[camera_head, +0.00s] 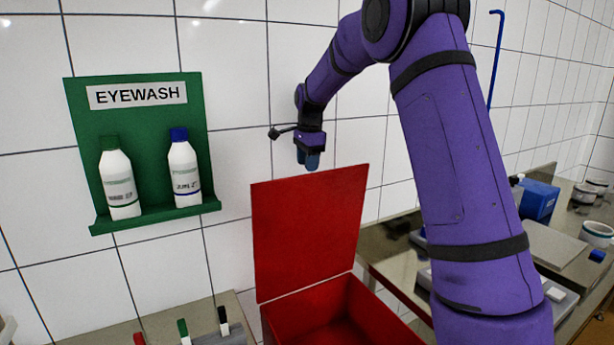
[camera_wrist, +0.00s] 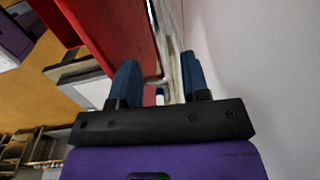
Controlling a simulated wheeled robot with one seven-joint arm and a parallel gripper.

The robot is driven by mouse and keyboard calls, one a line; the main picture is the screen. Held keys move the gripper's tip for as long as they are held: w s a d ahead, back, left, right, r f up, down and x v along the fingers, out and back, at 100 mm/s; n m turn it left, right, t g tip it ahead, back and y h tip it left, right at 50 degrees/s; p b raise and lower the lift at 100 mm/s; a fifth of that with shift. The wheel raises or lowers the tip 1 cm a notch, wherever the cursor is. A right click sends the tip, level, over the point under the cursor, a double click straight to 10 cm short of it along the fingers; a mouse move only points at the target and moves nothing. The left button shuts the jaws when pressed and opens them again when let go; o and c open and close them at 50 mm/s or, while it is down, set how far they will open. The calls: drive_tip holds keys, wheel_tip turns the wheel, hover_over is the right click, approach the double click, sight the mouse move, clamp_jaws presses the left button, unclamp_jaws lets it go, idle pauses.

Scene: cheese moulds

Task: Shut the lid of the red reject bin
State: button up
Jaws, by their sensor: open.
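The red reject bin (camera_head: 337,310) stands low in the middle of the head view, partly cut off by the bottom edge. Its red lid (camera_head: 303,228) is open and stands almost upright at the wall side. My gripper (camera_head: 309,160) is above the lid's top edge, near the tiled wall, with blue fingers pointing down. In the wrist view the two blue fingers of my gripper (camera_wrist: 158,88) are apart with nothing between them. The red lid (camera_wrist: 115,35) shows just beyond and left of the fingers. Whether a finger touches the lid I cannot tell.
A green eyewash holder (camera_head: 145,150) with two white bottles hangs on the wall at left. Several markers (camera_head: 223,320) stand at bottom left. A metal counter with a blue box (camera_head: 538,200) and bowls lies at right. A blue pipe (camera_head: 495,60) runs up the wall.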

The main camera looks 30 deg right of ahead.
drive_tip(key=shift+w+f, duration=0.15)
drive_tip(key=shift+f, duration=1)
drive_tip(key=shift+w+f, duration=0.1)
drive_tip(key=shift+f, duration=1)
clamp_jaws()
